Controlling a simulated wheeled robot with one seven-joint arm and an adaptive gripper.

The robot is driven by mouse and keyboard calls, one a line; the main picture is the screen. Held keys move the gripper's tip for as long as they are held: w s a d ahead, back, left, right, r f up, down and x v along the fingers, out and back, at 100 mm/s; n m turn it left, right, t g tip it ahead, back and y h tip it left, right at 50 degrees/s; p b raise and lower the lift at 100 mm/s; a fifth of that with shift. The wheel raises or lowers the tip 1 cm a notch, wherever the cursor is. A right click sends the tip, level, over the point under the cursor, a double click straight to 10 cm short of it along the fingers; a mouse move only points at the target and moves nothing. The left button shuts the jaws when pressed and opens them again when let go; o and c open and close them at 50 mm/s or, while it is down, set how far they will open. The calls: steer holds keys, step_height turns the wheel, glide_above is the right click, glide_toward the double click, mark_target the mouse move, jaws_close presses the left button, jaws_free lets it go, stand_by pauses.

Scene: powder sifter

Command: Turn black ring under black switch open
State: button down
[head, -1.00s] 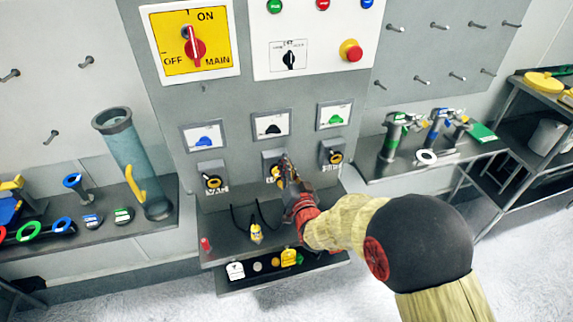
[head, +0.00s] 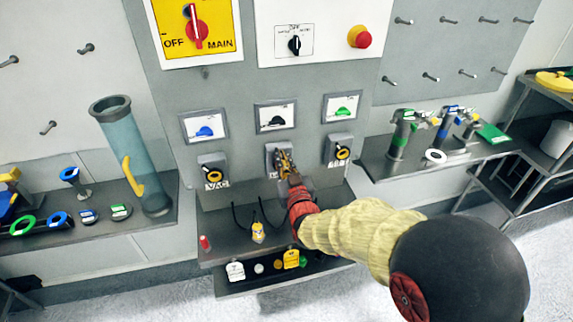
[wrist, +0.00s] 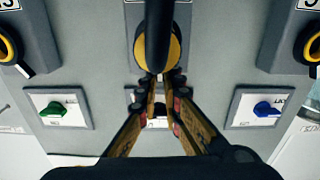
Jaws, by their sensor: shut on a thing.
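The black switch (head: 276,119) sits in the middle framed plate of the grey panel. Below it is a box (head: 272,150) whose ring is mostly hidden by my gripper (head: 285,163) in the head view. In the wrist view, a black handle with a yellow rim (wrist: 174,48) stands upright in the picture. My gripper (wrist: 161,80) has its two fingers at the lower end of this piece and is shut on it. The exact contact is partly hidden behind the black handle. The black switch's plate is mostly covered by the fingers there.
Similar yellow-rimmed rings sit left (head: 212,174) and right (head: 343,152), under the blue switch (head: 205,131) and green switch (head: 342,111). A shelf (head: 222,252) with small items and dark cables lies below. The red main switch (head: 197,32) is above.

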steer(key=n+b, duration=0.1)
steer(key=a+n+b, duration=0.1)
steer(key=n, duration=0.1)
steer(key=a+n+b, duration=0.1)
steer(key=n, duration=0.1)
steer(key=shift+s+f+b, duration=0.3)
steer(key=shift+b, duration=0.05)
steer(key=shift+a+n, duration=0.1)
steer(key=shift+n, duration=0.2)
steer(key=c, duration=2)
jaws_free()
steer(key=shift+o, duration=0.2)
steer(key=v, duration=1.2)
